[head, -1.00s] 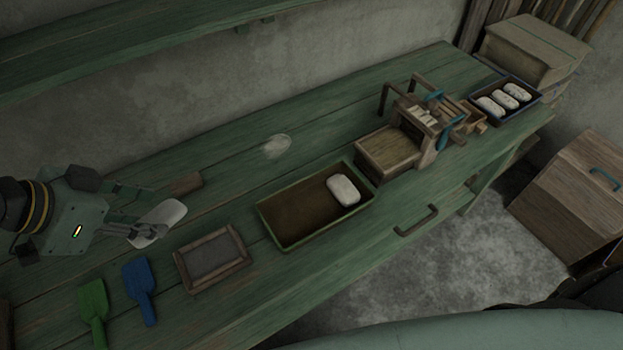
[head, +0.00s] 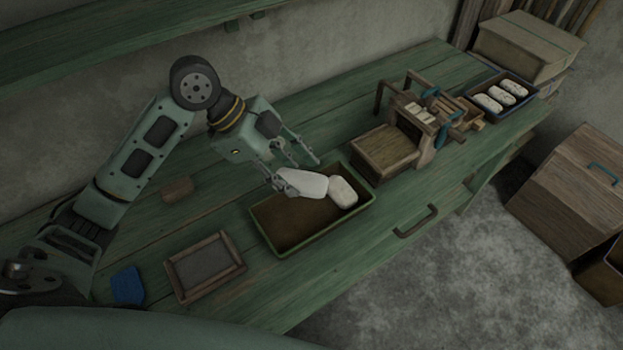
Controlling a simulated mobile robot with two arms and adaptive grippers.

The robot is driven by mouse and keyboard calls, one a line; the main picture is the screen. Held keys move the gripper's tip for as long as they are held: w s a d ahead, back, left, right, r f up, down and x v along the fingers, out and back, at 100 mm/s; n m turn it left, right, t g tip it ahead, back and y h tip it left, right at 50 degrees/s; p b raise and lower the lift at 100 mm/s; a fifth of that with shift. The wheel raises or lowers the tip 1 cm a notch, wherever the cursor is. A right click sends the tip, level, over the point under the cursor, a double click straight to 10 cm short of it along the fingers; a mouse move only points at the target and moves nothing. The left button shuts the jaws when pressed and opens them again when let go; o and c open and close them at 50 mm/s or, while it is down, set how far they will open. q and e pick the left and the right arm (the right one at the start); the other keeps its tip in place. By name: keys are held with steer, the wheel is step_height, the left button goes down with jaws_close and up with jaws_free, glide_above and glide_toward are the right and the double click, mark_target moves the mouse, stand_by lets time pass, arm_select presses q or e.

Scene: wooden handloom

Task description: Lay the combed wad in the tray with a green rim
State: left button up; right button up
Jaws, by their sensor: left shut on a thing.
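The green-rimmed tray (head: 286,248) stands on the green bench, its floor brown. One white wad (head: 343,192) lies at its right end. My left gripper (head: 297,178) is over the back of the tray, shut on a white wad (head: 303,184). The held wad is over the tray beside the lying wad; I cannot tell whether they touch or whether it rests on the tray. My right gripper is not in view.
A wooden frame with a grey panel (head: 204,265) lies left of the tray. A blue scoop (head: 127,285) and a brown block (head: 177,189) are further left. A wooden device (head: 390,150) stands close to the right. A dark tray (head: 521,101) with white wads is beyond.

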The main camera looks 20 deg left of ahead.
mark_target(297, 171)
arm_select(q)
steer(key=w+f+m, duration=0.1)
steer(key=f+m+g+b, duration=0.1)
steer(key=w+d+f+m, duration=0.1)
steer(key=f+m, duration=0.1)
steer(key=shift+w+f+g+h, duration=0.1)
steer(key=shift+w+g+h, duration=0.2)
steer(key=shift+w, duration=0.05)
steer(key=w+f+m+b, duration=0.1)
steer(key=f+m+b, duration=0.1)
steer(key=f, duration=0.2)
steer(key=w+f+m+g+b, duration=0.1)
steer(key=f+m+b, duration=0.1)
steer(key=f, duration=0.3)
steer(key=w+a+f+m+g+b, duration=0.1)
steer(key=w+f+b, duration=0.1)
steer(key=f+b, duration=0.2)
steer(key=shift+f+m, duration=0.15)
steer(key=shift+m, duration=0.25)
steer(key=o, duration=1.1)
steer(key=o, duration=0.3)
